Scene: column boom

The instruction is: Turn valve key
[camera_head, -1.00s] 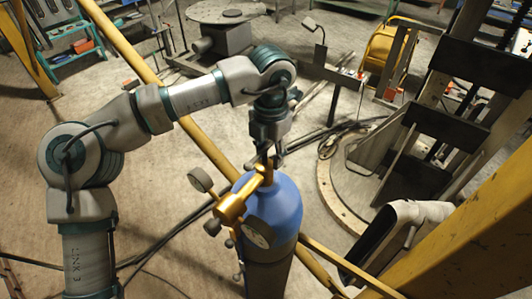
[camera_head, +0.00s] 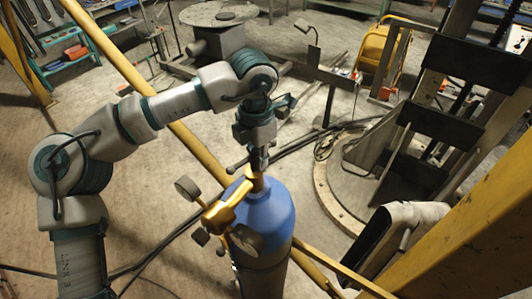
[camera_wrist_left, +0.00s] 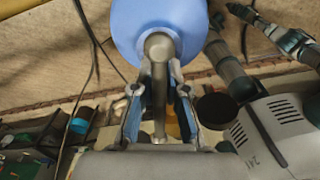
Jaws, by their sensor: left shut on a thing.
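A blue gas cylinder (camera_head: 270,212) stands upright with a brass valve and regulator (camera_head: 222,211) on top. My left gripper (camera_head: 258,160) is just above the brass valve and points down at it. In the left wrist view, a grey metal valve key (camera_wrist_left: 159,85) with a rounded end lies between the two fingers (camera_wrist_left: 159,108), which are shut on it. The key's rounded end overlaps the blue cylinder top (camera_wrist_left: 135,20) there. In the head view, the fingers mostly hide the key, and a dark bar sticks out to the left beside them. My right gripper is not in view.
Round gauges (camera_head: 188,188) stick out from the regulator close to the gripper. Yellow rails (camera_head: 190,135) pass behind and beside the cylinder. A yellow beam (camera_head: 455,240) and a dark machine frame (camera_head: 440,125) stand at the right. Hoses lie on the floor.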

